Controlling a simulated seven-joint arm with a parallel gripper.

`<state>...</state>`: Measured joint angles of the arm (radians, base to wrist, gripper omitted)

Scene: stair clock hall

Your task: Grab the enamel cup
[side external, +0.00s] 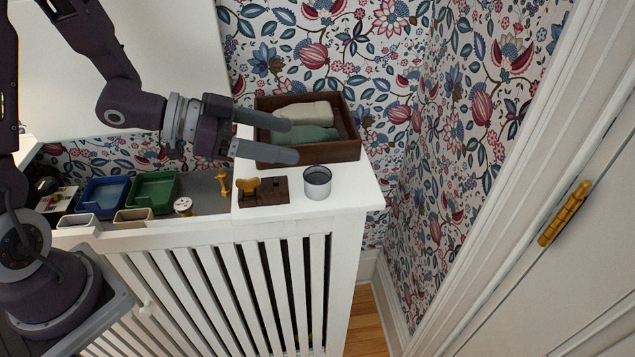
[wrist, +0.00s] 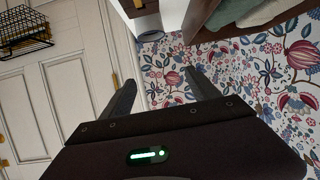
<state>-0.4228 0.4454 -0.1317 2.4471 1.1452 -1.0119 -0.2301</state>
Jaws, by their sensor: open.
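The enamel cup (side external: 318,187), pale with a dark blue rim, stands upright on the white cabinet top (side external: 352,193) near its right front corner. Nothing is in it that I can make out. My gripper (side external: 289,141) is open and empty, its two fingers spread, pointing right. In the side view it is above and slightly left of the cup, apart from it, and overlaps the wooden box.
A dark wooden box (side external: 350,140) with folded cloths stands behind the cup. Blue (side external: 100,196) and green (side external: 153,190) trays are farther left. A wire basket (wrist: 22,32) shows in the wrist view.

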